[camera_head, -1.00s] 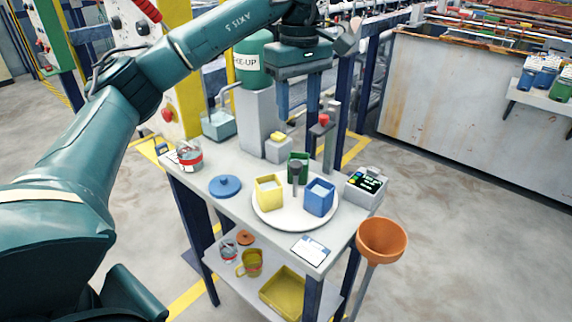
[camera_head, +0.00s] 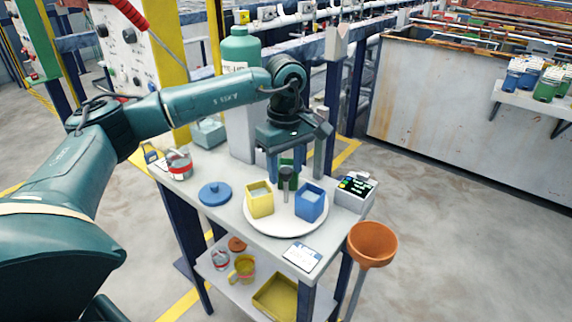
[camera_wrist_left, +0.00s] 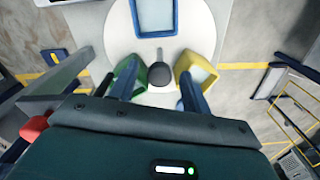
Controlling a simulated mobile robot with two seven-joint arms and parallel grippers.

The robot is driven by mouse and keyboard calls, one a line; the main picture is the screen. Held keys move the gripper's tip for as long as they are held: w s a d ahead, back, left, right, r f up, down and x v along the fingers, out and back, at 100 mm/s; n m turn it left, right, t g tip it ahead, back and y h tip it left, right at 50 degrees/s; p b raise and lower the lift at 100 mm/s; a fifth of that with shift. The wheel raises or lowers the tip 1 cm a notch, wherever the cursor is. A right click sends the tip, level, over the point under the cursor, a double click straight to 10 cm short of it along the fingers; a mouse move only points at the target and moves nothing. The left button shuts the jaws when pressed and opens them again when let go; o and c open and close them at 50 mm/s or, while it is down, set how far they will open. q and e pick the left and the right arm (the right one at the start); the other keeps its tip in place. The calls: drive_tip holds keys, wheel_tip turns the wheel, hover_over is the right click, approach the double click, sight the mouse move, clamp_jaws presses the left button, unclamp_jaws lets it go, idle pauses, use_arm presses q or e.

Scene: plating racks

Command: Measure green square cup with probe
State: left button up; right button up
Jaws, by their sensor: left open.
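The green square cup (camera_wrist_left: 128,72) stands on a round white plate (camera_wrist_left: 112,50), beside the yellow cup (camera_head: 260,199) and the blue cup (camera_head: 309,202). In the head view my gripper mostly hides the green cup. A dark rounded knob on a post (camera_head: 287,175) stands at the plate's middle. My left gripper (camera_head: 286,177) is open and points down at the plate. In the wrist view its fingers lie either side of the knob (camera_wrist_left: 160,75), overlapping the green and yellow cups; I cannot tell if they touch. A red-topped part (camera_wrist_left: 33,127), possibly the probe, stands left there. My right gripper is out of view.
A meter with a lit display (camera_head: 356,190) stands right of the plate. An orange funnel (camera_head: 372,243) is off the table's right corner.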

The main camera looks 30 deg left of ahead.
use_arm(q)
drive_tip(key=shift+c, duration=0.3)
clamp_jaws()
idle(0.3)
